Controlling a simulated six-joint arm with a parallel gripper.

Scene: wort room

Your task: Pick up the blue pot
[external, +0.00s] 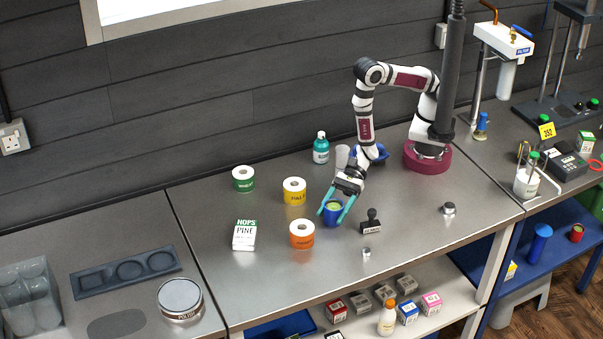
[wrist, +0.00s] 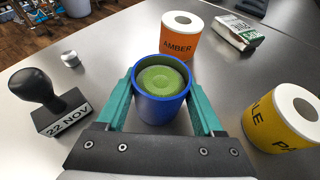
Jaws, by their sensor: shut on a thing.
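The blue pot (external: 332,216) stands on the steel table, round, with a green top or content inside. It also shows in the wrist view (wrist: 160,110), upright between the two teal fingers. My gripper (external: 338,209) is shut on the pot, one finger on each side. In the wrist view the fingers of my gripper (wrist: 162,103) press against its left and right walls. Whether the pot's base touches the table is hard to tell.
A black date stamp (external: 371,222) is close on the right. The orange AMBER roll (external: 302,235) and yellow roll (external: 294,191) are to the left. A HOPS box (external: 244,235), green roll (external: 243,179) and teal bottle (external: 321,148) stand farther off. A small metal piece (external: 366,252) lies in front.

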